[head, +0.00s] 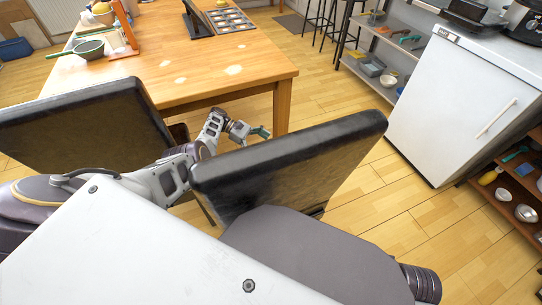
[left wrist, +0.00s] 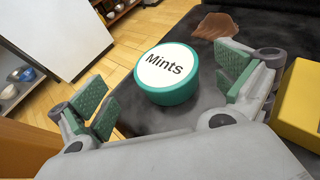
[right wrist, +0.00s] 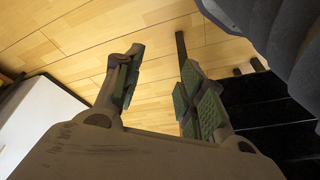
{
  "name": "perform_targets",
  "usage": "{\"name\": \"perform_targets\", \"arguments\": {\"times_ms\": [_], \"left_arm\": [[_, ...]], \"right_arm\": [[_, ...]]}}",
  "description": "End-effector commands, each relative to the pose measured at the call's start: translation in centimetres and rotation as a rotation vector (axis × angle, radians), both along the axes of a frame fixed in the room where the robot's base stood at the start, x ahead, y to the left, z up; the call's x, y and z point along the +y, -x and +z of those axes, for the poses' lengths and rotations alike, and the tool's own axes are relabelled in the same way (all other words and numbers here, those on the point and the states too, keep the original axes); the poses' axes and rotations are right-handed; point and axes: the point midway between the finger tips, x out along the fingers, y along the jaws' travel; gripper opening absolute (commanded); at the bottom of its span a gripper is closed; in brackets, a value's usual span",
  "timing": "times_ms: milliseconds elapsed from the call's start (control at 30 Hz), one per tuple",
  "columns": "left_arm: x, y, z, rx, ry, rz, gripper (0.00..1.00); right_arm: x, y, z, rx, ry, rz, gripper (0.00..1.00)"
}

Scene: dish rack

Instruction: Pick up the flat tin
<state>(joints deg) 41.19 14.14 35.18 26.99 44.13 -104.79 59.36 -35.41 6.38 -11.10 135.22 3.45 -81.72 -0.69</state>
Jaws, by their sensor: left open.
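The flat tin (left wrist: 168,72) is round, with a teal side and a white top reading "Mints". In the left wrist view it lies on a dark grey surface (left wrist: 145,122). My left gripper (left wrist: 165,92) is open, its green-padded fingers to either side of the tin in the picture; I see no contact. In the head view the left gripper (head: 256,131) shows beyond the black chair back (head: 290,160), and the tin is not visible there. My right gripper (right wrist: 160,85) is open and empty above the wooden floor.
A brown crumpled-looking item (left wrist: 214,26) and a yellow block (left wrist: 298,105) lie near the tin. A second chair back (head: 85,130) and the wooden table (head: 200,62) stand close to my left arm. A white fridge (head: 460,105) stands right; floor between is clear.

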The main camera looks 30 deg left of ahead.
Motion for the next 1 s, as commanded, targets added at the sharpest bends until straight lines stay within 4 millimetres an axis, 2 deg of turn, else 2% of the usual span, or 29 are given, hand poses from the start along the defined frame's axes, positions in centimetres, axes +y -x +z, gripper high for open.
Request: {"name": "perform_targets", "arguments": {"times_ms": [267, 567, 700, 1000], "left_arm": [[-0.7, 0.1, -0.4, 0.0, 0.001, -0.001, 1.0], [-3.4, 0.4, -1.7, -0.001, 0.001, -0.001, 1.0], [-4.3, 0.3, -2.2, 0.0, -0.001, 0.001, 1.0], [-4.7, 0.3, -2.2, 0.0, -0.001, 0.001, 1.0]], "right_arm": [[0.0, 0.0, 0.0, -0.001, -0.001, -0.001, 0.4], [0.0, -0.1, 0.0, -0.005, -0.002, 0.0, 0.4], [0.1, -0.3, 0.7, -0.018, -0.006, 0.0, 0.4], [0.2, -0.1, 0.8, -0.016, -0.008, 0.001, 0.4]]}}
